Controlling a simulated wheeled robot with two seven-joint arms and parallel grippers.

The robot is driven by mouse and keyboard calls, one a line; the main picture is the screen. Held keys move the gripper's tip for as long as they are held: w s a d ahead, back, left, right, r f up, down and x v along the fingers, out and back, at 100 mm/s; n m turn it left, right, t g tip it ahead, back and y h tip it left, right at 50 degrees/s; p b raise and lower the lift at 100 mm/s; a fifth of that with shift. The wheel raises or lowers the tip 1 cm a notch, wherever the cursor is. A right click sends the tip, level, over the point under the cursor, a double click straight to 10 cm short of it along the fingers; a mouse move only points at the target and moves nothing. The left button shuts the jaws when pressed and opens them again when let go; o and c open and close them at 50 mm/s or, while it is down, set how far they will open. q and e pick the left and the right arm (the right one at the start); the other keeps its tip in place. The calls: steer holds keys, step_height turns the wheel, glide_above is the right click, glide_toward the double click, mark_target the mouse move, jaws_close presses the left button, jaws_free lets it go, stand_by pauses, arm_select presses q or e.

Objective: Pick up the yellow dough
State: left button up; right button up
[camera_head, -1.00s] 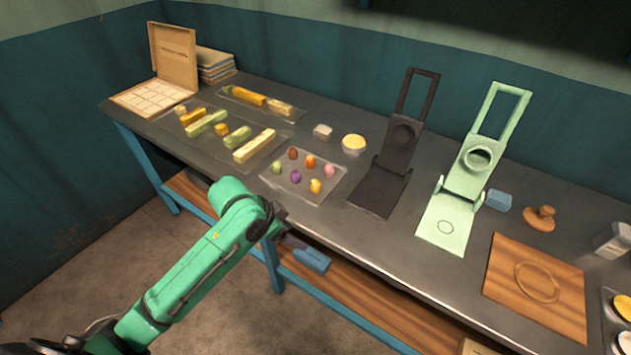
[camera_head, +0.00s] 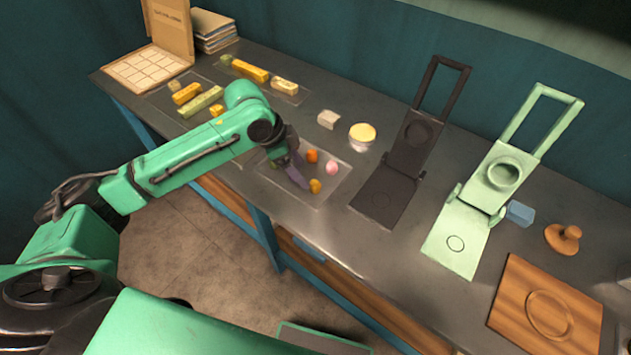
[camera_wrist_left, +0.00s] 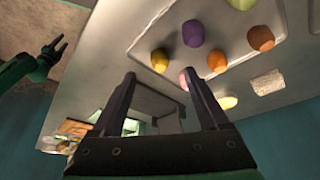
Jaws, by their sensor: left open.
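The yellow dough (camera_head: 315,186) is a small rounded lump at the near right corner of a clear tray (camera_head: 332,193) on the bench. It also shows in the left wrist view (camera_wrist_left: 160,60), just beyond the fingertips and between their lines. My left gripper (camera_head: 301,180) is open and empty, pointing down over the tray, close beside the yellow dough on its left. Its two dark fingers show spread apart in the left wrist view (camera_wrist_left: 160,77). The gripper covers part of the tray in the head view. A small dark gripper, apparently my right (camera_wrist_left: 55,50), shows at the left wrist view's edge.
Purple dough (camera_wrist_left: 193,33) lies next to the yellow one; orange (camera_head: 312,156) and pink (camera_head: 332,168) lumps are close behind. A black press (camera_head: 390,188) and a green press (camera_head: 460,240) stand to the right. A pale block (camera_head: 328,119) and round yellow-topped container (camera_head: 362,135) are behind.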

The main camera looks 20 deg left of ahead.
mark_target(313, 184)
arm_select(q)
steer(key=p+x, duration=0.1)
steer(key=x, duration=0.6)
steer(key=shift+d+f+p, duration=0.15)
steer(key=shift+d+p, duration=0.05)
steer(key=shift+p, duration=0.15)
steer(key=c, duration=1.2)
jaws_close()
arm_select(e)
steer(key=shift+w+a+r, duration=0.1)
steer(key=shift+w+r, duration=0.15)
steer(key=shift+r, duration=0.25)
steer(key=shift+w+a+r, duration=0.1)
steer(key=shift+w+r, duration=0.15)
steer(key=shift+r, duration=0.2)
